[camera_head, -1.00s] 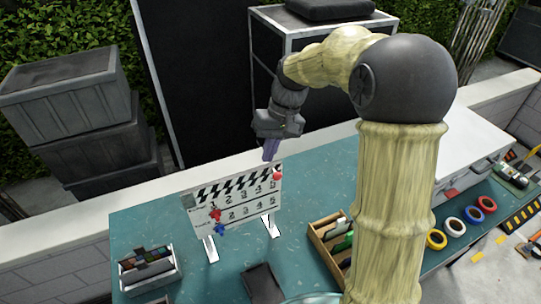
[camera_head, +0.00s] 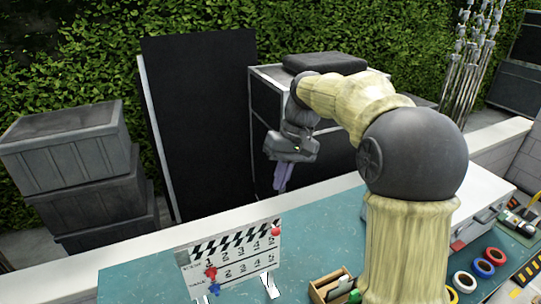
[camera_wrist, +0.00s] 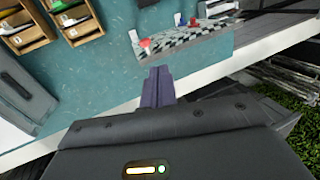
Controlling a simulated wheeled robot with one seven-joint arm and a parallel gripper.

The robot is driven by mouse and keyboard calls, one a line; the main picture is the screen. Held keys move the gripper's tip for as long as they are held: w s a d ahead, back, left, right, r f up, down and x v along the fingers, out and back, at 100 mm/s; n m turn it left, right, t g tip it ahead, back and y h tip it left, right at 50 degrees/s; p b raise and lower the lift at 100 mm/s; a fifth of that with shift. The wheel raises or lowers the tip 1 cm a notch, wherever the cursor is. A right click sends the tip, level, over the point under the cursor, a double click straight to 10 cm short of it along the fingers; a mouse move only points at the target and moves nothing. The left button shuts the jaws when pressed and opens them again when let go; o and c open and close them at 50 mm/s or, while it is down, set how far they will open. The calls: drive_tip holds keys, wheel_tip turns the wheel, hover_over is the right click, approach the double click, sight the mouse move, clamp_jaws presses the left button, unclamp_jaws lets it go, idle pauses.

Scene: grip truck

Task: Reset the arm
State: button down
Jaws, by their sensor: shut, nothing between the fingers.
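My gripper (camera_head: 283,178) hangs in the air above the back edge of the teal table (camera_head: 140,283), to the upper right of the clapperboard. Its purple fingers are together with nothing between them; they also show in the wrist view (camera_wrist: 157,88). The arm bends over from the right of the head view. The clapperboard (camera_head: 232,262) stands upright on the table, with a red and a blue marker on its left side and a red one at its upper right. It also shows in the wrist view (camera_wrist: 190,38), apart from the fingers.
A wooden box (camera_head: 322,290) with items sits right of the clapperboard, partly hidden by my arm. Coloured tape rolls (camera_head: 482,267) lie at the right. A white ledge (camera_head: 80,260) runs behind the table. Stacked grey crates (camera_head: 75,170), a black panel (camera_head: 200,110) and a black case stand beyond.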

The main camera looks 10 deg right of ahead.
drive_tip(key=s+d+f+m+t+h, duration=0.1)
drive_tip(key=s+d+f+t, duration=0.1)
drive_tip(key=s+f, duration=0.6)
drive_tip(key=s+d+f+m+t+h, duration=0.2)
drive_tip(key=s+d+f, duration=0.2)
drive_tip(key=s+f, duration=0.4)
drive_tip(key=shift+d+f, duration=0.15)
drive_tip(key=shift+f, duration=0.55)
drive_tip(key=shift+d, duration=0.1)
